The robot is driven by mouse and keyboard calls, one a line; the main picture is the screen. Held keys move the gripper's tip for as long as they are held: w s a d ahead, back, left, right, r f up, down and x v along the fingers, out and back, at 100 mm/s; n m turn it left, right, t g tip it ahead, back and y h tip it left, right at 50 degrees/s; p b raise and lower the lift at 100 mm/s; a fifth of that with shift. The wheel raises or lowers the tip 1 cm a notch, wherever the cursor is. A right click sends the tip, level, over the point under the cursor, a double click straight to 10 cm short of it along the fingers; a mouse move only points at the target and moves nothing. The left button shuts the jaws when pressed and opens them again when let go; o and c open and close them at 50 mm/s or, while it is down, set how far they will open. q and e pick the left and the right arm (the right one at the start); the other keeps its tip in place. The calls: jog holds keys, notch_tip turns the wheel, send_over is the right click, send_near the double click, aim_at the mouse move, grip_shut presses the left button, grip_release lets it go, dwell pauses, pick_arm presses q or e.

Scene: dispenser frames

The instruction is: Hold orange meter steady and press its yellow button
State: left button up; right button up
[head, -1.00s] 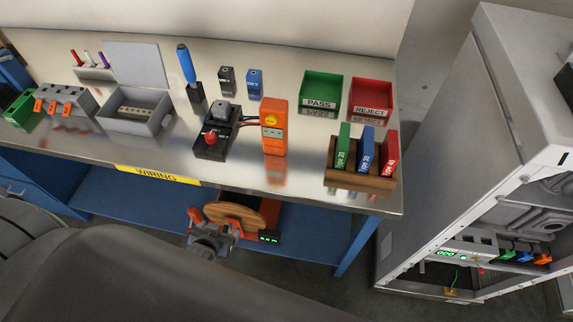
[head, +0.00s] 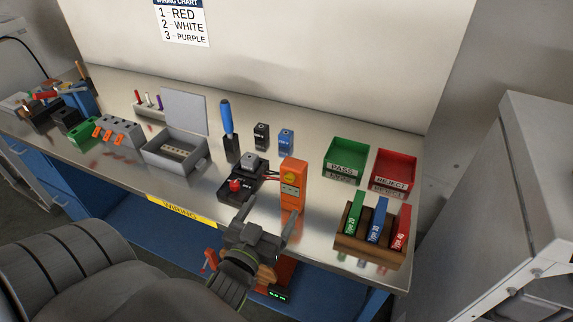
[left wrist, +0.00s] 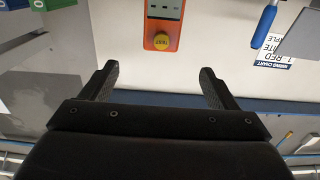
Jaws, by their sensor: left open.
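The orange meter (head: 293,183) stands upright on the metal bench, right of a black unit with a red knob (head: 240,186). Its yellow button (head: 290,177) faces me on its front. In the left wrist view the meter (left wrist: 164,12) appears upside down, with the yellow TEST button (left wrist: 162,41) beyond my fingertips. My left gripper (head: 266,212) is in front of the meter at the bench's front edge. In the left wrist view its fingers (left wrist: 158,72) are spread wide with nothing between them, and they do not touch the meter. My right gripper is not in view.
A wooden rack (head: 352,244) with green, blue and red blocks stands right of the meter. Green PASS (head: 345,161) and red REJECT (head: 396,170) bins sit behind it. A grey open box (head: 174,163) and blue-handled tool (head: 227,118) are to the left. A grey cabinet (head: 500,190) stands right.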

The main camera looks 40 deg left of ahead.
aim_at(296, 165)
pick_arm(q)
jog(key=x, duration=0.8)
jog(key=p+x, duration=0.1)
jog(key=x, duration=0.7)
jog(key=shift+w+a+f, duration=0.15)
jog(key=shift+w+a, duration=0.05)
jog(key=shift+a, duration=0.1)
jog(key=shift+c, duration=0.3)
jog(key=c, duration=1.3)
